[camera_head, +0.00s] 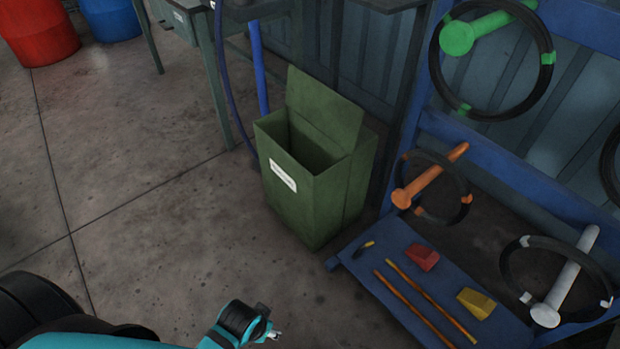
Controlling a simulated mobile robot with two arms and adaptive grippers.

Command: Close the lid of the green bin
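The green bin (323,196) stands on the floor near the middle of the view, with a white label on its front. Its lid (325,108) is open, raised and leaning back at the rear edge, so the dark inside shows. My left gripper (273,334) is at the bottom edge of the view, low in front of the bin and well apart from it. Its fingers are too small and partly cut off to tell whether they are open or shut. My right gripper is not in view.
To the right of the bin is a blue rack (431,232) with cable coils on pegs. Its low shelf holds a red block (422,257), a yellow block (476,303) and rods. A table leg (213,85) stands behind left.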

